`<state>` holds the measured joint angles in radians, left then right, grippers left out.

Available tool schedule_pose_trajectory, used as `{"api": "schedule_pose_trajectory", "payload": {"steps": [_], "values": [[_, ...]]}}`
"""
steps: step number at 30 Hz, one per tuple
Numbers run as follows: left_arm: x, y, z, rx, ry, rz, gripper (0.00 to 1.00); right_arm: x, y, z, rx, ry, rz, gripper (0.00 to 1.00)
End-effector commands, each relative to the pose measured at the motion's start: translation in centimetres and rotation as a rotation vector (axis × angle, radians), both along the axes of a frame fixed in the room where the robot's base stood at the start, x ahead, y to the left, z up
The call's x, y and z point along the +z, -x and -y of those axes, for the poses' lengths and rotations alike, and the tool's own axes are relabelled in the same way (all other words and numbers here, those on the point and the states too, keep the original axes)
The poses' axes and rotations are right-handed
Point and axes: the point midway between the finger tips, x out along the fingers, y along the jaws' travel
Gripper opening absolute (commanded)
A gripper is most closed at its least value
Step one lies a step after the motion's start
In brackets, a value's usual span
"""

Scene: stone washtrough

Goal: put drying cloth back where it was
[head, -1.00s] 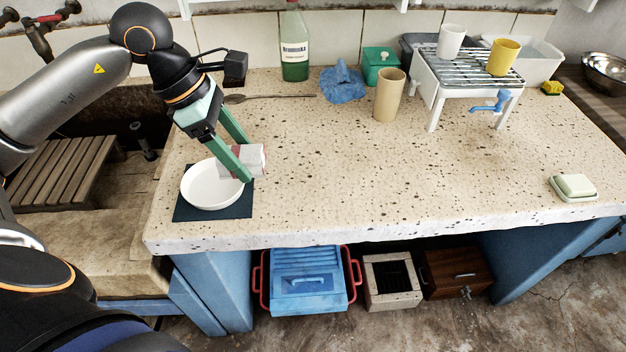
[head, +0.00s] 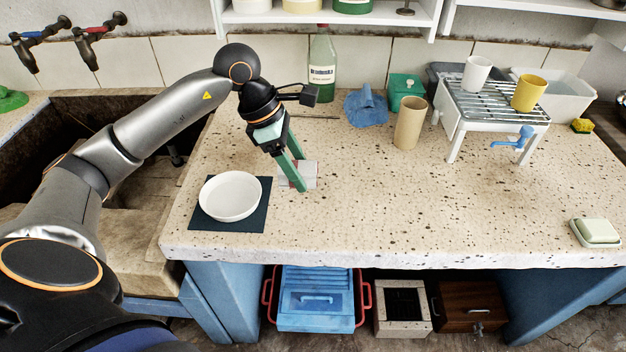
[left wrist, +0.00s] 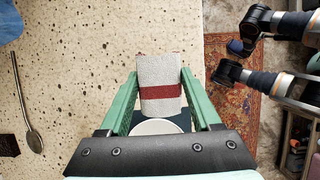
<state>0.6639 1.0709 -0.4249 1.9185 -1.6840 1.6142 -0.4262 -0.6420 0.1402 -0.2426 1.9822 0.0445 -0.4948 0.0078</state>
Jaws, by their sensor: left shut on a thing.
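The drying cloth (head: 312,174) is a small folded white-grey cloth with a dark red band. My left gripper (head: 300,180) is shut on it, its green fingers pointing down just right of the white bowl. In the left wrist view the cloth (left wrist: 160,72) sits between the two fingers (left wrist: 158,90). It is low over the stone counter; I cannot tell whether it touches the top. My right gripper is in neither view.
The white bowl (head: 231,195) stands on a dark mat (head: 252,222). A tan cylinder (head: 410,123), a crumpled blue cloth (head: 367,108) and a green bottle (head: 322,68) stand behind. A white rack (head: 455,122) holds two cups. The counter's front middle (head: 420,215) is clear.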

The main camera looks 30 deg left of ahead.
Motion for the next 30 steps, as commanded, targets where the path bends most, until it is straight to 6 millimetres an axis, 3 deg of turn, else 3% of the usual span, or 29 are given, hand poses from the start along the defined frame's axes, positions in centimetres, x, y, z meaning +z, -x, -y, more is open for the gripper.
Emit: {"api": "schedule_pose_trajectory", "payload": {"steps": [3,9,15,21,30], "values": [[-2.5,-2.0,0.1,0.0,0.005,-0.004,0.2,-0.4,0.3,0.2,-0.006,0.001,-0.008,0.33],[-4.9,-4.1,0.0,0.001,0.002,0.001,0.2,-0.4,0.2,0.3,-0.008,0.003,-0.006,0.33],[-6.0,-5.0,0.0,-0.001,0.001,0.0,0.2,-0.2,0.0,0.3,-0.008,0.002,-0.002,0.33],[-8.8,-4.9,0.0,0.0,0.002,-0.003,0.2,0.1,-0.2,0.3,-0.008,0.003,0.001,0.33],[-9.1,-5.0,0.0,-0.001,0.0,0.002,0.2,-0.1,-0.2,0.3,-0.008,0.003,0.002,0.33]]}}
